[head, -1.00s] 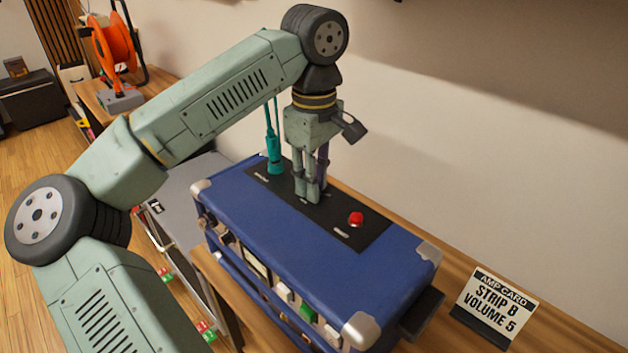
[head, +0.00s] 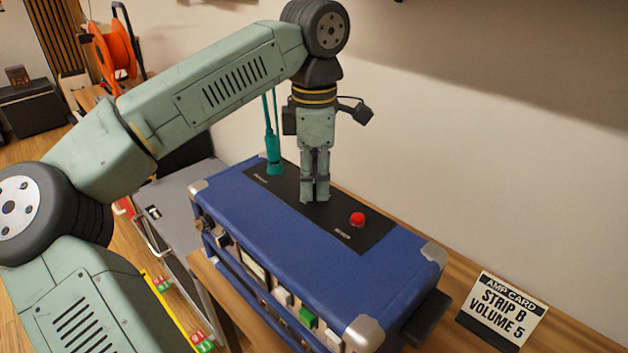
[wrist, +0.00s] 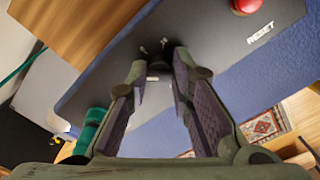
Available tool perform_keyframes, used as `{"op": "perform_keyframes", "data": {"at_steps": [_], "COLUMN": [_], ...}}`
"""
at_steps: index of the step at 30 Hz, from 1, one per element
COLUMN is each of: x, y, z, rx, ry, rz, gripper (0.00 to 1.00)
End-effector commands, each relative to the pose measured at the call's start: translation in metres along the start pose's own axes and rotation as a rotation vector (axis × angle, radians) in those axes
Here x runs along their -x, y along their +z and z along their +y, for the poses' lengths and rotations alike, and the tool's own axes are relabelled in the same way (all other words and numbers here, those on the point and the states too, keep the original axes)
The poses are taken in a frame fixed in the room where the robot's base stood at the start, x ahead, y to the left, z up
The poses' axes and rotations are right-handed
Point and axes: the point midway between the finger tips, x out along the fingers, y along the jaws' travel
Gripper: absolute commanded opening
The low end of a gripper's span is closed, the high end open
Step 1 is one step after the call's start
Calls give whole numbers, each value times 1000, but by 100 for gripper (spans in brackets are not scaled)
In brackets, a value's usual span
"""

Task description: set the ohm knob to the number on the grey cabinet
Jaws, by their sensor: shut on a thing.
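The blue amp (head: 290,250) stands on a wooden surface, with a black panel (head: 375,236) on its top. My gripper (head: 315,198) points straight down at the middle of that panel. In the wrist view my gripper (wrist: 172,70) has its fingertips closed around a small dark knob (wrist: 181,85), mostly hidden between them. The knob's label and its setting cannot be read. White marks (wrist: 153,47) show on the panel beside the fingertips. A grey cabinet (head: 188,205) stands left of the amp; no number on it is readable.
A red button (head: 357,219) is on the panel to the right of my gripper, labelled RESET in the wrist view. A teal plug with cable (head: 272,155) stands at the panel's left. An amp card (head: 501,310) reads "STRIP B VOLUME 5".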

Motion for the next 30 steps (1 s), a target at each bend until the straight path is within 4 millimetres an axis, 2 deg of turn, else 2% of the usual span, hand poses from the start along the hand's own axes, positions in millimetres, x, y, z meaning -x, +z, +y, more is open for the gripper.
{"op": "perform_keyframes", "data": {"at_steps": [18,19,28,30], "x": [1,1,0,0], "y": [0,0,0,0], "z": [1,1,0,0], "rx": [47,47,45,45], "ry": [2,2,1,1], "rz": [-1,-1,0,0], "gripper": [0,21,41,41]}}
